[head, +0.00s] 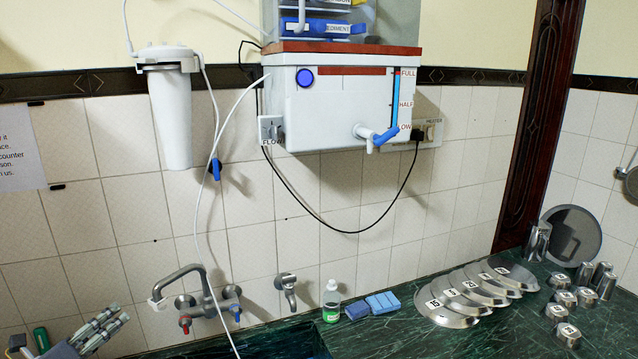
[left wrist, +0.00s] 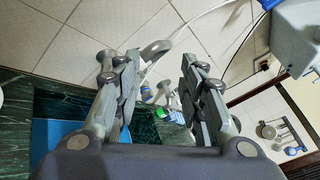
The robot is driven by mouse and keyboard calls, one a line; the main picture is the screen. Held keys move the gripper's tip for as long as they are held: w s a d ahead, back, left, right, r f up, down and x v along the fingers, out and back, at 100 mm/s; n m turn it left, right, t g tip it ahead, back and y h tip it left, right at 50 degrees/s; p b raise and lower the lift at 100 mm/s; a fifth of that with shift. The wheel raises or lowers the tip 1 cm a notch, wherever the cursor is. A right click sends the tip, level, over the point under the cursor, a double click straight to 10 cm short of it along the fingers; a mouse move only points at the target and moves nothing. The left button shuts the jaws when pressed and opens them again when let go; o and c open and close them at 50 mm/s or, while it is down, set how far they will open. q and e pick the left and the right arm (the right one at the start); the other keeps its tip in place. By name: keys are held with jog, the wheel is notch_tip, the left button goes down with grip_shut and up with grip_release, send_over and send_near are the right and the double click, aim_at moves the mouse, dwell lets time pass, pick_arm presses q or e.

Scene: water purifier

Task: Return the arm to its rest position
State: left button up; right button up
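My left gripper (head: 112,320) shows at the bottom left corner of the head view, in front of the tiled wall and left of the wall tap (head: 195,290). In the left wrist view, its two grey fingers (left wrist: 160,68) stand wide apart with nothing held between them. The tap's curved spout (left wrist: 155,48) shows beyond the fingers there. The white water purifier (head: 335,110) hangs on the wall, with a blue-handled tap (head: 375,137) at its lower front. My right gripper is in neither view.
A dark green counter (head: 480,340) carries a soap bottle (head: 331,301), blue sponges (head: 382,302), overlapping steel plates (head: 470,295) and several steel cups (head: 563,300). A white filter housing (head: 170,110) hangs at upper left. A white hose (head: 200,200) hangs down near the tap.

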pick_arm(q)
jog(key=s+d+f+n+g+y, duration=0.55)
jog(key=s+d+f+n, duration=0.8)
jog(key=f+n, duration=0.3)
jog(key=s+d+f+n+g+h, duration=0.1)
jog(key=s+d+n+g, duration=0.4)
jog(key=s, duration=0.5)
jog(key=s+d+f+n+g+h, duration=0.1)
jog(key=s+d+n+g, duration=0.2)
jog(key=s+d+n, duration=0.5)
jog(key=s+a+f+m+g+b, duration=0.15)
jog(key=f+b, duration=0.45)
jog(key=f, duration=1.4)
jog(key=s+a+f+m+b, duration=0.15)
jog(key=f+b, duration=0.45)
jog(key=f, duration=1.4)
jog(key=s+a+f+b, duration=0.1)
jog(key=s+f+b, duration=0.4)
jog(key=s+f, duration=0.3)
jog(key=s+a+f+b, duration=0.1)
jog(key=s+f+b, duration=0.4)
jog(key=f, duration=1.2)
jog(key=s, duration=0.4)
jog(key=shift+a+g, duration=0.15)
jog(key=shift+g, duration=0.25)
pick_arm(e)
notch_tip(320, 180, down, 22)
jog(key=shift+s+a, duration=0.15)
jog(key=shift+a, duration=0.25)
